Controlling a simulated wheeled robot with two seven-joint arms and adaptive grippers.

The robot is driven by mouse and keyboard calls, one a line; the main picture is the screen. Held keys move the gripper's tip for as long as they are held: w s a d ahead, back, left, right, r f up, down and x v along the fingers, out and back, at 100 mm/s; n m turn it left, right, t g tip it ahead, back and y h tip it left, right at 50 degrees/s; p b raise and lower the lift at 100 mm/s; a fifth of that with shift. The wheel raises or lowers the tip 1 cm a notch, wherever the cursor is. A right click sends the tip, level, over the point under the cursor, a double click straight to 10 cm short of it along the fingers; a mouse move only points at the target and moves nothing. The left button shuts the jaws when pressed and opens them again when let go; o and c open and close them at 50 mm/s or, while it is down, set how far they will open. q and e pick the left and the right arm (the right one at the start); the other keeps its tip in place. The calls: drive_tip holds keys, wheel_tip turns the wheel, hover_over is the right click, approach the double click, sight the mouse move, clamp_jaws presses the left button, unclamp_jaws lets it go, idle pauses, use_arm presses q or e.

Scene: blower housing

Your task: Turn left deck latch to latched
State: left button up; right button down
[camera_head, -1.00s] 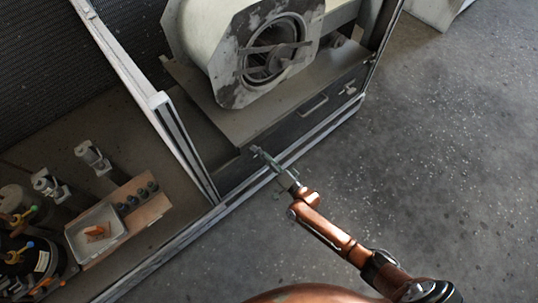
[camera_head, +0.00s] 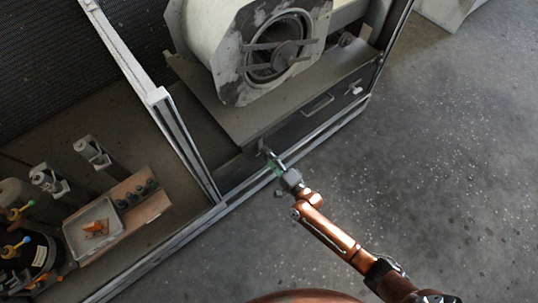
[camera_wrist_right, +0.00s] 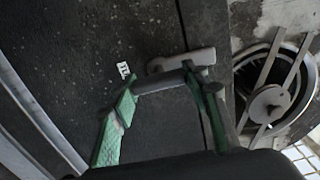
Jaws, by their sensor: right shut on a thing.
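The left deck latch (camera_head: 263,147) is a small grey handle at the left end of the deck's dark front face. My right gripper (camera_head: 273,163) reaches it from the front and is shut on it. In the right wrist view the green fingers (camera_wrist_right: 165,98) stand on either side of the latch's grey grip (camera_wrist_right: 160,84), and a light grey bar of the latch (camera_wrist_right: 182,61) lies against the dark panel. In the head view the fingers partly hide the latch, so its exact angle is hard to read. My left gripper is not in view.
The blower housing (camera_head: 236,65) sits on the deck (camera_head: 235,118). A pull handle (camera_head: 317,104) and another latch (camera_head: 353,89) are further right on the front face. The frame rail (camera_head: 240,197) runs below my gripper. A tray (camera_head: 93,231) stands at left. The floor at right is clear.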

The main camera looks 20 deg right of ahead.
drive_tip(key=shift+d, duration=0.15)
drive_tip(key=c, duration=1.4)
unclamp_jaws()
drive_tip(key=shift+c, duration=0.2)
drive_tip(key=o, duration=0.4)
drive_tip(key=shift+c, duration=0.2)
drive_tip(key=shift+s, duration=0.1)
drive_tip(key=shift+s+f, duration=0.1)
drive_tip(key=shift+s, duration=0.2)
drive_tip(key=v, duration=1.1)
drive_tip(key=shift+d, duration=0.1)
